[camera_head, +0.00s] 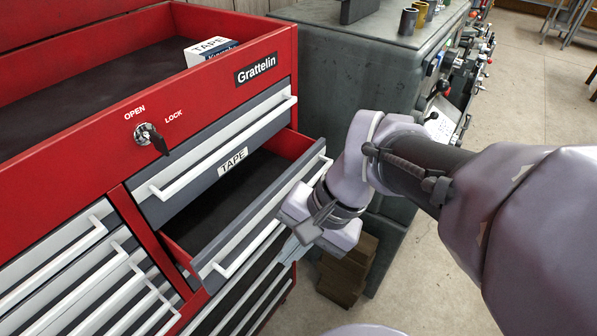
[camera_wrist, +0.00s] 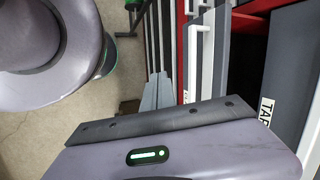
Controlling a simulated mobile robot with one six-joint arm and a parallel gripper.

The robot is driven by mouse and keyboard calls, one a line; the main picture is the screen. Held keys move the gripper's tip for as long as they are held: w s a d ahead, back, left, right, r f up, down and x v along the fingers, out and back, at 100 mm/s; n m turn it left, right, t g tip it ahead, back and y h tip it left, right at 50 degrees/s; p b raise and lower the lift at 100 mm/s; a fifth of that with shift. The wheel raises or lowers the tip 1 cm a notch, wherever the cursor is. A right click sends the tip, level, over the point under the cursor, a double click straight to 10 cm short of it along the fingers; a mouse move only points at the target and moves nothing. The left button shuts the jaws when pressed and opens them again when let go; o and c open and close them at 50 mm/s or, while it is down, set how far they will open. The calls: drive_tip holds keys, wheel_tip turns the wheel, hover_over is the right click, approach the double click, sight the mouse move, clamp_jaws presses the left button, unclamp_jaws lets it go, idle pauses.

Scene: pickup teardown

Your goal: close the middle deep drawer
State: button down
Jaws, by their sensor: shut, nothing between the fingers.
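The middle deep drawer (camera_head: 262,222) of the red tool chest is pulled part way out in the head view. It has a grey front with a white bar handle (camera_head: 250,246), red sides and a dark, empty-looking interior. My gripper (camera_head: 291,248) is shut and empty beside the outer face of the drawer front, near its right end. Whether it touches the front is unclear. In the wrist view my shut fingers (camera_wrist: 158,92) point along the drawer front (camera_wrist: 216,55), which stands just to their right.
Above it, a shut drawer (camera_head: 215,150) carries a TAPE label. A key (camera_head: 150,136) sticks out of the chest's lock. A white TAPE box (camera_head: 209,50) lies in the open top. A grey-green machine cabinet (camera_head: 350,75) and brown blocks (camera_head: 347,272) stand to the right.

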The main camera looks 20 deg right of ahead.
drive_tip(key=w+d+m+y, duration=0.3)
drive_tip(key=m, duration=0.1)
drive_tip(key=m+t+y+p, duration=0.1)
drive_tip(key=m+t+p, duration=0.2)
drive_tip(key=m+t, duration=1.2)
approach(319, 163)
drive_tip(key=shift+m+g, duration=0.8)
drive_tip(key=b+x, duration=0.1)
drive_tip(key=x, duration=0.2)
drive_tip(key=r+b+x, duration=0.1)
drive_tip(key=x, duration=0.1)
drive_tip(key=shift+w+r+b, duration=0.1)
drive_tip(key=shift+w+b, duration=0.2)
drive_tip(key=shift+w, duration=0.1)
drive_tip(key=shift+w+a+r, duration=0.1)
drive_tip(key=shift+w+a, duration=0.2)
drive_tip(key=shift+w, duration=0.15)
